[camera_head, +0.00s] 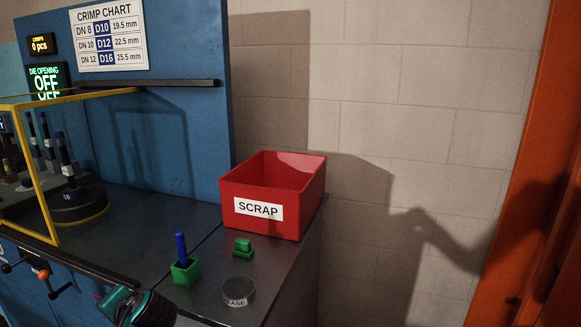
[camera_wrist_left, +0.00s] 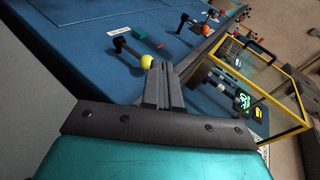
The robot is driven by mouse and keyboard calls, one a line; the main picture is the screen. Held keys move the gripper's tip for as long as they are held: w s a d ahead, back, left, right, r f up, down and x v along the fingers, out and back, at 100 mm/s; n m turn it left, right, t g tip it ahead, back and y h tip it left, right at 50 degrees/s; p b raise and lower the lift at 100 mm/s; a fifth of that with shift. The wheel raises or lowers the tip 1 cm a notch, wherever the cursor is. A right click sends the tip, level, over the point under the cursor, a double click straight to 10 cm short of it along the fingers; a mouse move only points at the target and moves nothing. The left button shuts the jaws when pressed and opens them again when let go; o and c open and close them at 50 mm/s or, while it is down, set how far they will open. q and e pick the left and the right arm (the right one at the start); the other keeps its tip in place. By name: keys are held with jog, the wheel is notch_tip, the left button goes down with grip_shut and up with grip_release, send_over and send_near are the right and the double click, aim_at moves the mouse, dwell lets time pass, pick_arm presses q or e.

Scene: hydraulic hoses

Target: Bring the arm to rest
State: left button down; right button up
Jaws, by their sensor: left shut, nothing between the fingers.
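My left gripper (camera_wrist_left: 161,68) shows in the left wrist view with its two grey fingers together and nothing between them. Its tips point at the blue panel (camera_wrist_left: 85,30) of the machine front. A lever with a black grip and a yellow ball (camera_wrist_left: 146,62) stands close to the fingertips in the picture; I cannot tell whether they touch. In the head view, a teal and dark part of my arm shows at the bottom edge. My right gripper is in neither view.
A red SCRAP bin (camera_head: 272,200) stands on the grey bench. A green block with a blue pin (camera_head: 184,262), a small green piece (camera_head: 243,248) and a round grease tin (camera_head: 238,291) sit before it. A yellow-framed guard (camera_head: 42,190) is at left. Orange-ended levers (camera_head: 45,275) project below.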

pick_arm(q)
jog(key=s+d+f+h, duration=0.2)
jog(key=s+d+f, duration=0.15)
jog(key=s, duration=0.25)
jog(key=s+d+f+h, duration=0.3)
jog(key=s+f, duration=0.1)
jog(key=s, duration=0.3)
jog(key=s+d+r+n+g+h, duration=0.1)
jog(key=s+d+h, duration=0.25)
jog(key=s, duration=0.45)
jog(key=s+d+r+g+h, duration=0.1)
jog(key=s+d+h, duration=0.1)
jog(key=s+d, duration=0.45)
jog(key=w+d+f+t+h, duration=0.1)
jog(key=w+f+t, duration=0.5)
jog(key=f, duration=0.3)
jog(key=shift+w+f+t+h, duration=0.15)
jog(key=shift+f+t+h, duration=0.15)
jog(key=shift+t+h, duration=0.1)
jog(key=shift+a, duration=0.1)
